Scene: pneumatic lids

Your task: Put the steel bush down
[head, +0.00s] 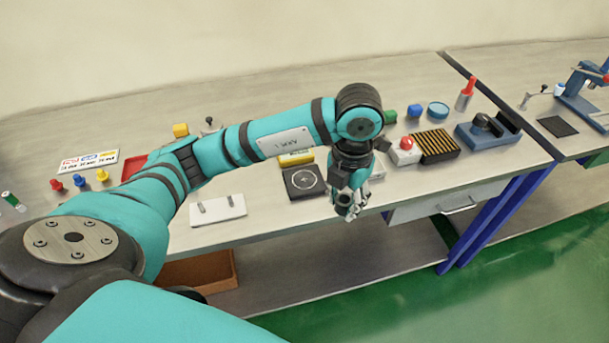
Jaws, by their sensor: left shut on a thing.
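My left gripper (347,206) points down just off the front edge of the workbench (290,233), near the middle of the picture. It is shut on a small grey metallic piece, which looks like the steel bush; the fingers hide most of it and its shape is hard to tell. My right gripper does not show.
A black plate with a round mark (304,181) and a white block with two pins (218,209) lie near the front edge. A red button box (404,150), a black-and-yellow striped block (434,146) and a blue fixture (487,132) stand to the right. Coloured knobs (80,181) lie left.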

